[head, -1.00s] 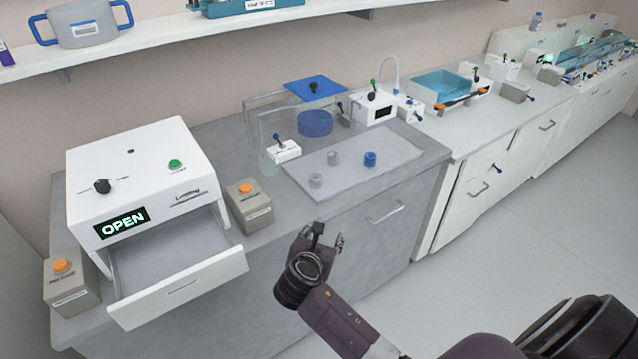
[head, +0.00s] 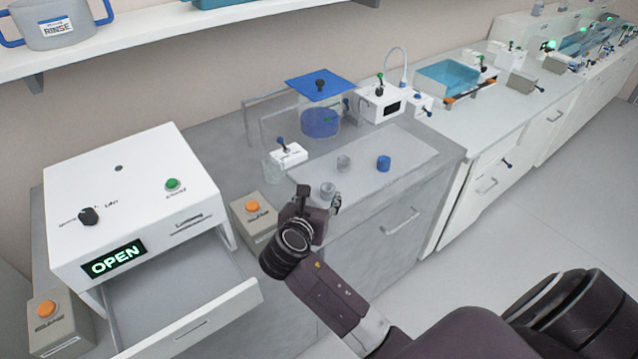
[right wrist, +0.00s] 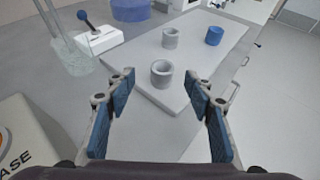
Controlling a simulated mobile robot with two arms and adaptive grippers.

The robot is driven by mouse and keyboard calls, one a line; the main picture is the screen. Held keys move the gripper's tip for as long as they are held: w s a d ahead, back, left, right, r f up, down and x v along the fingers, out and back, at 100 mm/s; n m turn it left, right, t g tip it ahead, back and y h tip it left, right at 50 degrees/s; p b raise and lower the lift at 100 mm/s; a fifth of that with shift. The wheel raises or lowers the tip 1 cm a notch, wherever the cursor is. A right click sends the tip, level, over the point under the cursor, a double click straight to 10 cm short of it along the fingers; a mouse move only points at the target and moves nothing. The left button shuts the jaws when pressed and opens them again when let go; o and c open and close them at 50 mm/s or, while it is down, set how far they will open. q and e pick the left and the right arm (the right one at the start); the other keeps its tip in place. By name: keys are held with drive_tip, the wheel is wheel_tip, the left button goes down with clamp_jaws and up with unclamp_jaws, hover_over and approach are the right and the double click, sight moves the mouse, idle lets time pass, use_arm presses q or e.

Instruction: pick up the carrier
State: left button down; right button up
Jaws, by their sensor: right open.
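Small ring-shaped carriers stand upright on a pale plate (head: 400,152) on the grey counter. The nearest grey one (head: 327,189) is hollow; in the right wrist view it (right wrist: 161,74) lies ahead, between the lines of my fingers. A second grey one (head: 343,163) and a blue one (head: 384,162) stand farther back. I cannot tell which is the task's carrier. My right gripper (head: 319,202) is open and empty, with blue pads on its fingers (right wrist: 160,92). It is at the near edge of the plate, short of the nearest grey ring. My left gripper is out of view.
A white box reading OPEN (head: 125,205) has its drawer (head: 185,305) pulled out at the left. A button box (head: 253,220) stands close left of my right gripper. A clear beaker (head: 273,170) and a small white switch box (head: 289,153) stand left of the plate.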

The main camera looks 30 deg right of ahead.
sight(328, 188)
drive_tip(key=shift+w+d+f, duration=0.15)
drive_tip(key=shift+w+d, duration=0.15)
drive_tip(key=shift+w, duration=0.1)
drive_tip(key=shift+w+d+f, duration=0.1)
drive_tip(key=shift+d, duration=0.2)
drive_tip(key=shift+w+d+f, duration=0.15)
drive_tip(key=shift+d+f, duration=0.15)
drive_tip(key=shift+d, duration=0.3)
drive_tip(key=x, duration=0.3)
drive_tip(key=shift+w+f+p, duration=0.25)
drive_tip(key=shift+f+p, duration=0.05)
drive_tip(key=shift+p, duration=0.1)
drive_tip(key=shift+w+d+f, duration=0.15)
drive_tip(key=shift+w+d, duration=0.05)
drive_tip(key=shift+d, duration=0.05)
drive_tip(key=c, duration=0.8)
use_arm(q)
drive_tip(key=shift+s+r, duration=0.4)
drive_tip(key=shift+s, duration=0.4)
use_arm(e)
drive_tip(key=c, duration=0.5)
